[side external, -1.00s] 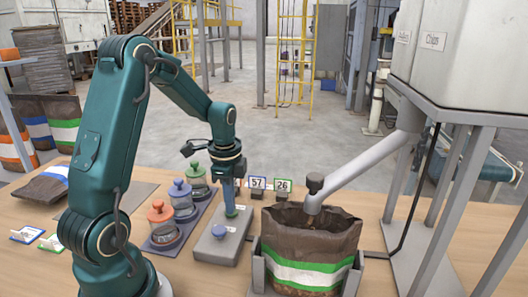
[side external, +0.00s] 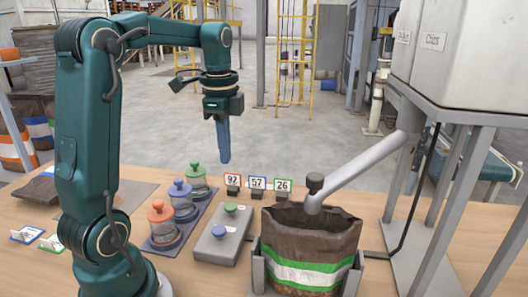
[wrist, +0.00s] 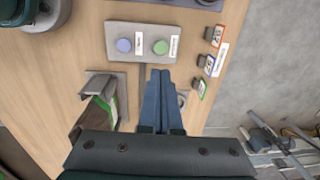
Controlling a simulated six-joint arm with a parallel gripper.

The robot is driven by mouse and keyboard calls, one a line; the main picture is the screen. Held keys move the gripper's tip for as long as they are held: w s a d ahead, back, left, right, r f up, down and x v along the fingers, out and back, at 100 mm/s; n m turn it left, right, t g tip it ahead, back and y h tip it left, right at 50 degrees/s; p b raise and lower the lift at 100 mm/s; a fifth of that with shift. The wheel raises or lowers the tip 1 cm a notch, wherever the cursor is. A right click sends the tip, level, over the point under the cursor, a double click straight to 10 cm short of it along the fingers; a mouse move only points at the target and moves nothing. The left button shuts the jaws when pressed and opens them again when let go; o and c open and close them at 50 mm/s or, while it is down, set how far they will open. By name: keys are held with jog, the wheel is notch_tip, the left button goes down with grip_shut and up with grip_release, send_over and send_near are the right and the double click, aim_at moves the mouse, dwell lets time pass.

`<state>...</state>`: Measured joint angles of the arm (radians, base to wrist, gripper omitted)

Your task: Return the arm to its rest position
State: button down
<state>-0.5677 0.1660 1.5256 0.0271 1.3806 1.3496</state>
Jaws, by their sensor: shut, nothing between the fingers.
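My gripper (side external: 223,160) is raised in the air above the back of the table, pointing down. Its blue fingers are together with nothing between them, and they also show closed in the wrist view (wrist: 160,74). Below it is a grey button box (side external: 219,251) with a green button (side external: 231,208) and a blue button (side external: 219,231). The gripper is well apart from the box. In the wrist view the box (wrist: 142,29) lies beyond the fingertips.
An open brown bag (side external: 310,232) stands in a grey holder under the spout (side external: 365,165). Lidded jars (side external: 181,198) stand on a dark tray left of the box. Number cards 92, 57 and 26 (side external: 257,183) stand behind. The air around the gripper is clear.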

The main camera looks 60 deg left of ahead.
jog(key=shift+d, duration=0.1)
jog(key=s+d+f+n+t, duration=0.1)
jog(key=s+d+n+t, duration=0.1)
jog(key=s+d+n, duration=0.2)
jog(key=s+d+f+n+t, duration=0.1)
jog(key=s+d+n+t, duration=0.2)
jog(key=d, duration=0.8)
jog(key=shift+s+d+f+n+h, duration=0.15)
jog(key=shift+s+d+n+h, duration=0.15)
jog(key=shift+s+n, duration=0.65)
